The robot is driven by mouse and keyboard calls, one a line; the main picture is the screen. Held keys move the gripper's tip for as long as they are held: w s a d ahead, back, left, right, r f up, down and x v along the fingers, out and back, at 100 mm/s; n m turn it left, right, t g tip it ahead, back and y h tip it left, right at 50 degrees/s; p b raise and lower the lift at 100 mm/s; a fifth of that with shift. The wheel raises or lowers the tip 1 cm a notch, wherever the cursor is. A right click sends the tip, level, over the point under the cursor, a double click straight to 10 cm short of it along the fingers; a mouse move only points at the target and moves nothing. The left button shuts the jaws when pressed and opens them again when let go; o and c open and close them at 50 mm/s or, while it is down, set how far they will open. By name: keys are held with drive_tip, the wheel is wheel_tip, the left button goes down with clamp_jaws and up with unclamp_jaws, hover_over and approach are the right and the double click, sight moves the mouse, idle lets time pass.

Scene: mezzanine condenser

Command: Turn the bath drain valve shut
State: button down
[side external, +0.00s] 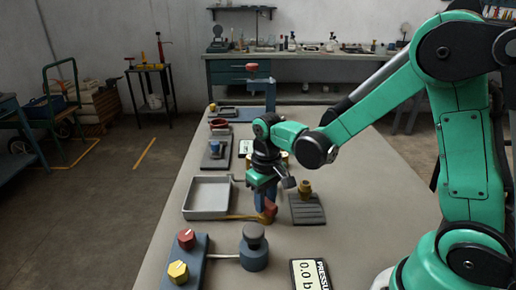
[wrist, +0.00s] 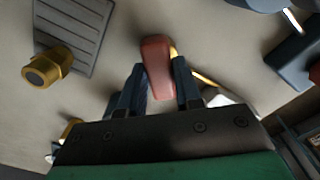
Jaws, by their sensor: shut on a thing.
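The bath drain valve has a red lever handle (side external: 270,209) on a brass pipe (side external: 243,217). The pipe runs to the front of a shallow light-grey tray (side external: 208,198), which looks like the bath. My gripper (side external: 265,200) points down over the valve, right of the tray. In the wrist view my gripper (wrist: 160,68) has its dark fingers on either side of the red handle (wrist: 157,66) and is shut on it. The valve body is mostly hidden behind the handle and fingers. The handle's exact angle to the pipe is hard to tell.
A grooved grey plate (side external: 308,210) and a brass fitting (side external: 305,189) stand close right of my gripper. In front are a blue block with red (side external: 186,239) and yellow (side external: 178,271) knobs, a dark cylinder (side external: 254,255) and a pressure display (side external: 308,275). The table's right side is clear.

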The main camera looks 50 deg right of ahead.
sight(266, 201)
drive_tip(key=m, duration=0.4)
drive_tip(key=shift+m, duration=2.2)
drive_tip(key=c, duration=0.6)
unclamp_jaws()
drive_tip(key=shift+r, duration=2.8)
drive_tip(key=shift+r, duration=0.1)
